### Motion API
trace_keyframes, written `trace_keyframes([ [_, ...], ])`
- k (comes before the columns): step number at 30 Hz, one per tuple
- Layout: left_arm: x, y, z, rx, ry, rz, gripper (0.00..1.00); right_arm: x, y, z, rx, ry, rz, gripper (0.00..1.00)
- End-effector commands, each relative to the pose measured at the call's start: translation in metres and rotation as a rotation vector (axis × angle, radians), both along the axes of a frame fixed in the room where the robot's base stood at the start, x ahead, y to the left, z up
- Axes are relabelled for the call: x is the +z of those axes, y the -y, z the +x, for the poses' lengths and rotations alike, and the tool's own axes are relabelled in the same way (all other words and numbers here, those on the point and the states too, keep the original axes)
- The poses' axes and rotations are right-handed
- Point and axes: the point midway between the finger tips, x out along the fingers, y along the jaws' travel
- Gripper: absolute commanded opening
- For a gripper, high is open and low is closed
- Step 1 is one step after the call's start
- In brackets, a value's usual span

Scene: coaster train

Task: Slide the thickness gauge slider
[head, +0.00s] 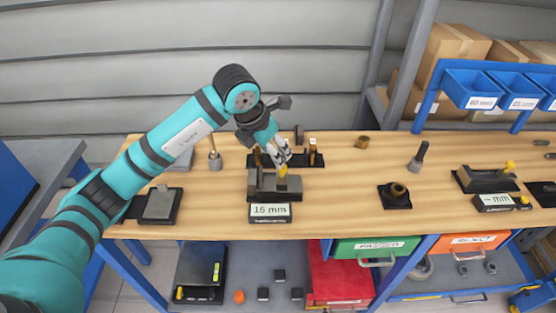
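The thickness gauge (262,192) is a dark block on the workbench, left of centre, with a white label (270,210) in front that seems to read 15 mm. Its small yellow slider knob (283,171) stands up at the back of the block. My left gripper (281,162) points down from above, with its fingertips right at the knob. The fingers are small and close together; I cannot tell whether they touch or grip the knob. My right gripper is not in view.
A dark rack with upright pegs (312,150) stands close behind the gauge. A second gauge-like block with a yellow knob (478,178) is at the right, and a dark ringed block (397,195) lies between. Blue bins (470,90) hang at the back right. Bare wood (345,190) lies right of the gauge.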

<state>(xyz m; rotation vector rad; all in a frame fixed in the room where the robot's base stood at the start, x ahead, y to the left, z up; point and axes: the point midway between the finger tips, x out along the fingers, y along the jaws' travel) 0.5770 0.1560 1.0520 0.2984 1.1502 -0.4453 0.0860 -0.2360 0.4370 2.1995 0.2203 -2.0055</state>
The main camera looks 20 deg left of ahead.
Motion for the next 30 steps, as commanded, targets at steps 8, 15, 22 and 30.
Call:
trace_keyframes([
  [8, 0.036, -0.007, -0.013, 0.000, 0.001, 0.000, 0.46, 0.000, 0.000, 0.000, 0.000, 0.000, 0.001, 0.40],
  [15, 0.041, -0.008, -0.015, 0.001, -0.001, 0.000, 0.46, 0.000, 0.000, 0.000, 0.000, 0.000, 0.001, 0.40],
  [22, 0.041, -0.008, -0.015, 0.001, -0.001, 0.000, 0.46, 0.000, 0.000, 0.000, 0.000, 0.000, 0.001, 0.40],
  [30, 0.030, 0.045, -0.031, -0.108, -0.009, -0.199, 0.46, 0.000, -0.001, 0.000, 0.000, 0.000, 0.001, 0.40],
])
